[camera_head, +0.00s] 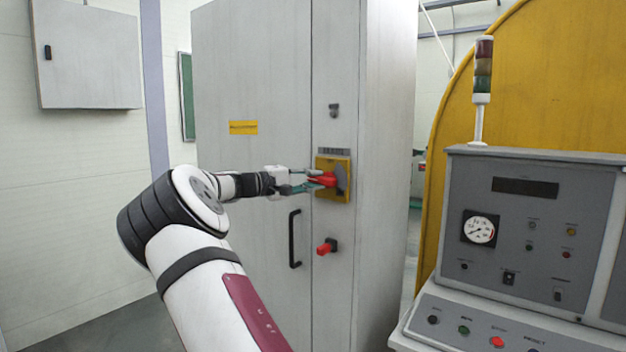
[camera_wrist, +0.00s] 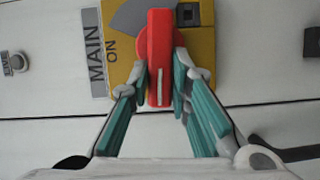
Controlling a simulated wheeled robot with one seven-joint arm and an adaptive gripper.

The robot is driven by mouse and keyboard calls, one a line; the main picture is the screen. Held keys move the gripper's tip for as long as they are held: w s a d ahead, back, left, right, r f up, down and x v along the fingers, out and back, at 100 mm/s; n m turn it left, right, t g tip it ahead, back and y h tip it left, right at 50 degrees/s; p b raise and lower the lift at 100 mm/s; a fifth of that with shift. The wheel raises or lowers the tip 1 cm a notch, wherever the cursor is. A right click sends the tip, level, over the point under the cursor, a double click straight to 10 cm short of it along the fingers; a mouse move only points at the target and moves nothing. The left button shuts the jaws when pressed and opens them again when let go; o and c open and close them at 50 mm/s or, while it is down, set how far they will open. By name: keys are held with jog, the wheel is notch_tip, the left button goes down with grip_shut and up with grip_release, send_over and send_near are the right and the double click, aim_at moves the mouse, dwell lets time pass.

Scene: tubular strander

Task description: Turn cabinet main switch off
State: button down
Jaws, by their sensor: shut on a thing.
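The cabinet main switch is a red handle (camera_head: 323,179) on a yellow plate (camera_head: 334,195), on the door of a tall grey cabinet (camera_head: 270,60). In the wrist view the red handle (camera_wrist: 160,50) stands lengthwise between my fingers, and the yellow plate (camera_wrist: 200,70) lies behind it. My gripper (camera_head: 305,183) reaches the switch from the left. In the wrist view its teal fingers (camera_wrist: 161,85) are shut on the red handle, one on each side. The part of the plate behind the handle is hidden.
Below the switch, a second red knob (camera_head: 327,247) sticks out of the cabinet. A grey control console (camera_head: 520,215) stands at the right, before a yellow guard (camera_head: 560,80).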

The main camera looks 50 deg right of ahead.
jog(key=shift+w+f+n, duration=0.1)
jog(key=shift+f+n, duration=0.05)
jog(key=shift+n, duration=0.35)
jog(key=c, duration=1.5)
grip_release()
jog(key=shift+a, duration=0.1)
jog(key=v, duration=1.2)
jog(key=shift+f, duration=0.25)
